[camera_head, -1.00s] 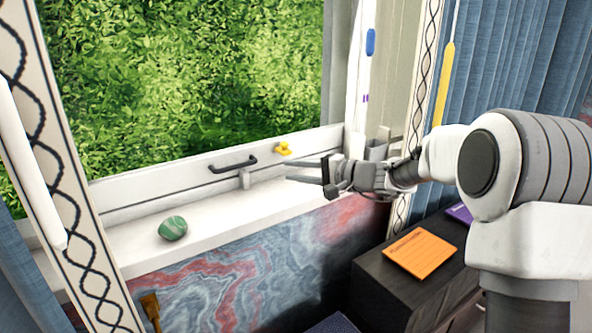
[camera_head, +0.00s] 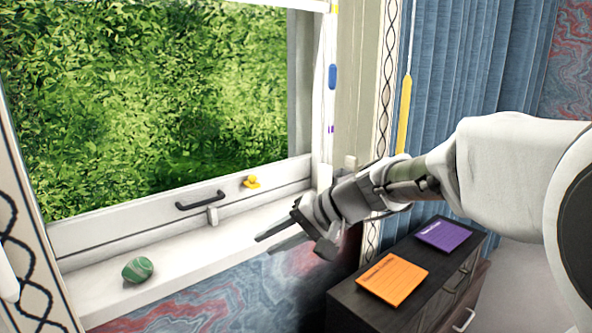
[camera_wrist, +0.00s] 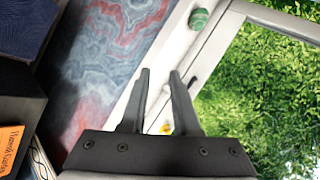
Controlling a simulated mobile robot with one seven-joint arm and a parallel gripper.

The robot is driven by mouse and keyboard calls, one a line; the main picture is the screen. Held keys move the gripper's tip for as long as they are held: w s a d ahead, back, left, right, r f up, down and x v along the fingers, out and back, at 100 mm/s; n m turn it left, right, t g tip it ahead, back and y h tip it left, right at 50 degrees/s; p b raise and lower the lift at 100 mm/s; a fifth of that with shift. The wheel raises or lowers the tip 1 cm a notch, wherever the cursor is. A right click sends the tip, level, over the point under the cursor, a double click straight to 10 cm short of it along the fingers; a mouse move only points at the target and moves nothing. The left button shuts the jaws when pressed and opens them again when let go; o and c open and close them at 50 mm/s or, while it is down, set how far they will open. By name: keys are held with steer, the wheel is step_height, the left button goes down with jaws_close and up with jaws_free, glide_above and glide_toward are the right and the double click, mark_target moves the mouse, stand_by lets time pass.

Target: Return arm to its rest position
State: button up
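My gripper (camera_head: 280,238) is in front of the window sill, toward the right half of the window, with its fingers pointing left. In the wrist view my gripper (camera_wrist: 160,78) shows two dark fingers apart, with nothing between them. It appears clear of the sill and holds nothing. My arm comes in from the right side of the head view.
A green striped stone (camera_head: 138,269) lies on the white sill (camera_head: 190,258). A dark cabinet (camera_head: 350,312) bears an orange card (camera_head: 393,279) and a purple card (camera_head: 446,236).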

steer(key=s+d+f+n+t+h, duration=0.15)
steer(key=s+d+h, duration=0.35)
steer(key=s+d, duration=0.5)
steer(key=s+d+f+n+h, duration=0.1)
steer(key=s+d+f+h, duration=0.1)
steer(key=s+d+h, duration=0.55)
steer(key=s+r+y+p, duration=0.1)
steer(key=s+r+p, duration=0.1)
steer(key=r+p, duration=0.6)
steer(key=s+r+y+p, duration=0.1)
steer(key=r+y+p, duration=0.1)
steer(key=r+p, duration=0.7)
steer(key=shift+s+d+r+p, duration=0.2)
steer(key=shift+s+d+p, duration=0.1)
steer(key=shift+s+d, duration=0.05)
